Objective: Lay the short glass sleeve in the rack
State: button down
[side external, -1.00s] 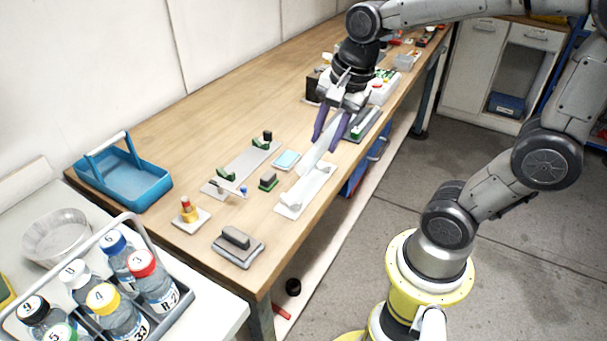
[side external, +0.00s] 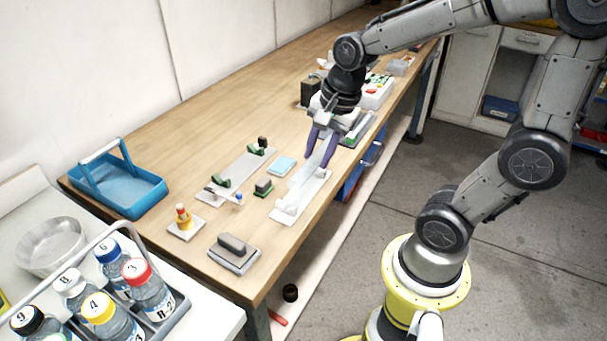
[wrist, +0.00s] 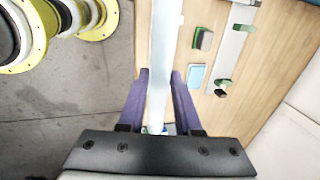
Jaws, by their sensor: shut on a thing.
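My gripper (side external: 318,160) points down over the bench with its purple fingers shut on the short glass sleeve (side external: 312,165), a pale translucent tube. In the wrist view the sleeve (wrist: 165,40) runs from between the fingers (wrist: 161,76) to the top edge. The white rack (side external: 287,213), a flat plate with raised supports, lies near the bench's front edge, directly below the gripper. The sleeve hangs at or just above the rack; pale on pale, I cannot tell whether they touch. The fingers hide part of the sleeve.
A grey plate with green holders (side external: 238,178), a light blue pad (side external: 282,166) and a small green-and-grey block (side external: 263,188) lie left of the rack. A grey block on a base (side external: 234,252) stands nearer. A blue tray (side external: 122,190) is at far left.

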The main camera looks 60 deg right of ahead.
jog(key=w+f, duration=0.3)
jog(key=shift+d+f, duration=0.2)
jog(key=shift+f, duration=0.1)
jog(key=x, duration=0.3)
jog(key=shift+s+f, duration=0.1)
jog(key=shift+f, duration=0.4)
jog(key=shift+f, duration=0.3)
jog(key=shift+f, duration=0.3)
jog(key=c, duration=0.6)
grip_release()
jog(key=shift+r, duration=0.1)
